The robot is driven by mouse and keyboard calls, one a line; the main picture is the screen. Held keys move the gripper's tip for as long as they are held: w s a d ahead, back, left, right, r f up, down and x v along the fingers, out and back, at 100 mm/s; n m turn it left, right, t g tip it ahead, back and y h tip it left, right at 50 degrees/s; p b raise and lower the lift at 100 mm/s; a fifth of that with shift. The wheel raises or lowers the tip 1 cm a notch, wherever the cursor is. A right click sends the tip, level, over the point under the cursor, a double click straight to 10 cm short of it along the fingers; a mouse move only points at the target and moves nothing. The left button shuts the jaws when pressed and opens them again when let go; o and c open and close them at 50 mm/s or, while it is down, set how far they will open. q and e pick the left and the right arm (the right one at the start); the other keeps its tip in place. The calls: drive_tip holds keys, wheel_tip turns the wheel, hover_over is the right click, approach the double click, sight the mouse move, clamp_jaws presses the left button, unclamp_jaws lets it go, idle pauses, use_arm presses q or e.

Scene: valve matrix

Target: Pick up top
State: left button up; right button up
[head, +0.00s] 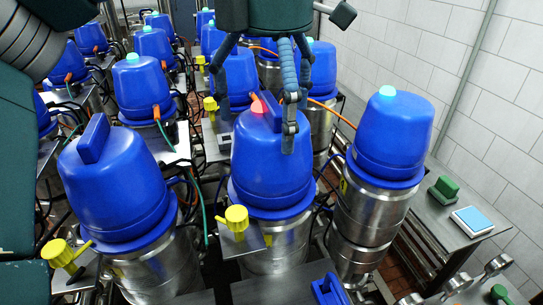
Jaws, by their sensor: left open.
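Several blue domed tops sit on steel cylinders. The near left top (112,190) has a blue fin and no visible light. The right top (392,135) has a cyan light. My right gripper does not show.
Yellow valve knobs (236,218) stand beside the near cylinders. More tops (142,88) crowd behind, with cables between them. A metal bench (450,225) at right carries a green block and a blue-topped pad. A white tiled wall (480,100) bounds the right side.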

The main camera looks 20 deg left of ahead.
use_arm(q)
drive_tip(key=shift+s, duration=0.15)
drive_tip(key=shift+c, duration=0.8)
drive_tip(key=c, duration=1.7)
drive_tip(key=shift+o, duration=0.2)
drive_tip(key=shift+r, duration=0.1)
